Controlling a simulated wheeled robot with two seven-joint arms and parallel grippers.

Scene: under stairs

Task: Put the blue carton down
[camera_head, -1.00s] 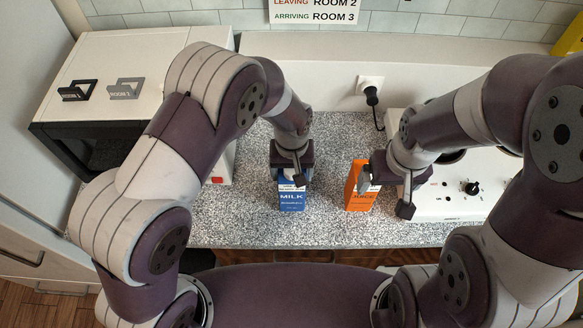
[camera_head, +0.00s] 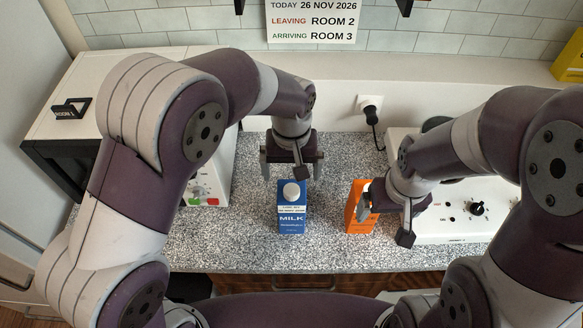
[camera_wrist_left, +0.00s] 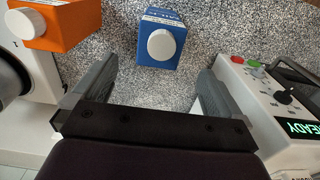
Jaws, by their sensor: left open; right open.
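The blue milk carton (camera_head: 292,215) stands upright on the speckled counter in the head view, its white cap on top. It also shows in the left wrist view (camera_wrist_left: 161,44), beyond the fingertips and clear of them. My left gripper (camera_head: 292,172) is open and empty, behind and above the carton, with its fingers apart. In the left wrist view its two fingers (camera_wrist_left: 152,80) are spread wide with bare counter between them. My right gripper (camera_head: 385,213) is open beside the orange juice carton (camera_head: 356,222), whose right side it partly hides; I cannot tell if they touch.
A white appliance with a dark front (camera_head: 60,150) stands at the left, and a white panel with knobs (camera_head: 455,225) at the right. A plug (camera_head: 371,112) with a cord is on the back wall. The speckled counter (camera_head: 240,240) is clear around the blue carton.

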